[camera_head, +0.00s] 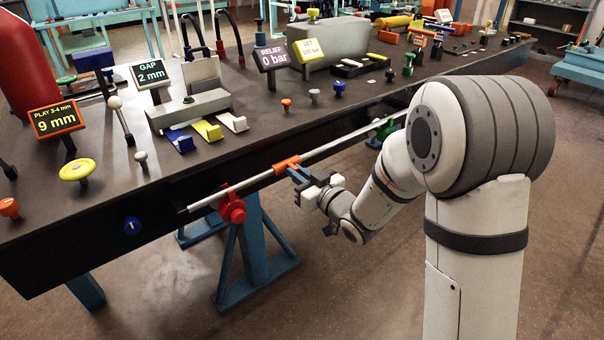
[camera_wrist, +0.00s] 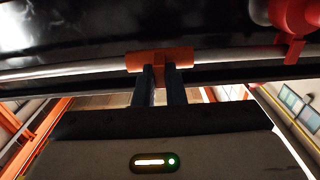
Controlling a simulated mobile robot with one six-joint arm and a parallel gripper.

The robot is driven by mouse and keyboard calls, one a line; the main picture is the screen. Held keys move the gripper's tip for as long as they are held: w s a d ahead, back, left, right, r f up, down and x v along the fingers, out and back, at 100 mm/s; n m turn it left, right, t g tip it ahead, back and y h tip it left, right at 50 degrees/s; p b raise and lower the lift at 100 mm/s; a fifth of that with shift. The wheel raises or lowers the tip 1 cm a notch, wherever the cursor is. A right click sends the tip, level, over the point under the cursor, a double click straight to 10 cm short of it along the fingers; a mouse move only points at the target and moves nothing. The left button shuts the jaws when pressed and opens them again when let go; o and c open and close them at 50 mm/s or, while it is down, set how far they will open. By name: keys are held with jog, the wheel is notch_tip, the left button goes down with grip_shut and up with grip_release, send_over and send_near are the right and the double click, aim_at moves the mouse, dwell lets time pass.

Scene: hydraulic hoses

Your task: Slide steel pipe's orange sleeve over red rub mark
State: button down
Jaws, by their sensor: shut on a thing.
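The steel pipe (camera_head: 334,144) runs along the front side of the dark bench. It also crosses the wrist view (camera_wrist: 80,70). The orange sleeve (camera_head: 286,164) sits around the pipe, right of a red clamp (camera_head: 232,208). In the wrist view the sleeve (camera_wrist: 160,62) is in the middle and the red clamp (camera_wrist: 290,22) is at the upper right. My gripper (camera_head: 296,174) is at the sleeve from the front, its two dark fingers (camera_wrist: 159,80) shut on the sleeve's lower part. I cannot make out a red rub mark on the pipe in either view.
A green clamp (camera_head: 384,128) holds the pipe farther right. The bench top (camera_head: 270,120) carries signs, knobs, coloured tabs and a red cylinder (camera_head: 24,60) at the left. A blue bench leg (camera_head: 256,240) stands below the pipe. Floor in front of the bench is clear.

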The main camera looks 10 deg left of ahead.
jog(key=shift+r, duration=0.1)
jog(key=c, duration=1.5)
grip_release()
jog(key=shift+w+d, duration=0.1)
jog(key=shift+w, duration=0.05)
jog(key=v, duration=0.8)
jog(key=shift+p, duration=0.35)
